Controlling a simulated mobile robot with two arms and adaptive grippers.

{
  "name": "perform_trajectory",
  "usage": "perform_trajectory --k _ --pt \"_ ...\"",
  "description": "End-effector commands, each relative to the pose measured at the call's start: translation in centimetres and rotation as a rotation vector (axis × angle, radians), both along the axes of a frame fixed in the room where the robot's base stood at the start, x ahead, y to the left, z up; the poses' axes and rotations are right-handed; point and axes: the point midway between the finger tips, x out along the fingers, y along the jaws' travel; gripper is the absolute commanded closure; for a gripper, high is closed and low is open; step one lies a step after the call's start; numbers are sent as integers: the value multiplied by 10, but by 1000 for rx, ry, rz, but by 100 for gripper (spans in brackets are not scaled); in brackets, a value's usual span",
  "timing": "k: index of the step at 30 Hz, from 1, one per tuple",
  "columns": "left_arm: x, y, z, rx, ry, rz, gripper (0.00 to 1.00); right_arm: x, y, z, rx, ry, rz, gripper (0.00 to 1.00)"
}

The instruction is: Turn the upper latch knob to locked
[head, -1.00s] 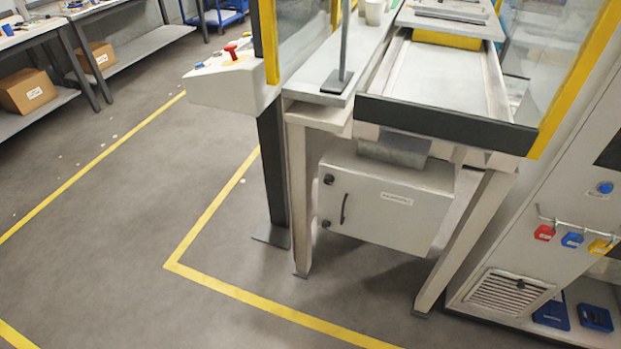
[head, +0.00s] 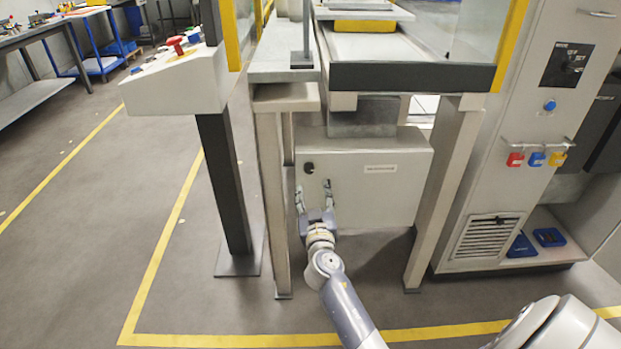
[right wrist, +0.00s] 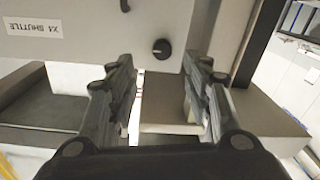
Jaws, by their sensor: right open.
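The light grey cabinet (head: 400,195) hangs under the machine bench. Its black upper latch knob (head: 309,168) is at the upper left of the door. In the right wrist view the same knob (right wrist: 162,48) lies ahead, in the gap between the fingers. Its turned position is too small to read. My right gripper (head: 313,188) is open and empty just below the knob in the head view. In the right wrist view both fingertips (right wrist: 161,66) are apart and not around the knob. The lower knob is hidden; the door handle is mostly hidden. My left gripper is not in view.
Bench legs stand left (head: 273,200) and right (head: 440,200) of the cabinet. A dark post (head: 224,180) carries the control panel (head: 180,80) at left. A tall grey cabinet (head: 500,185) stands at right. Floor in front is clear.

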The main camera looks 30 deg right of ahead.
Motion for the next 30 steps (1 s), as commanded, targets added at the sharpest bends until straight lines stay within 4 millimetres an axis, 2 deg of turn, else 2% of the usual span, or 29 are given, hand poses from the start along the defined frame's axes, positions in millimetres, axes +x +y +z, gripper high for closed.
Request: perform_trajectory --k 9,15,21,28,29,30 --pt "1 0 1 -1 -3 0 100 52 -27 0 -2 2 3 54" --pt "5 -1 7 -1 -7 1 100 74 -39 -1 -1 2 3 54" --pt "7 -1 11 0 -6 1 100 82 -44 0 0 3 3 54" --pt "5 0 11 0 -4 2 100 82 -44 0 0 3 4 54" --pt "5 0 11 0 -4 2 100 82 -44 0 0 3 4 56" --pt "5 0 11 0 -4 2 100 82 -44 0 0 3 4 66"
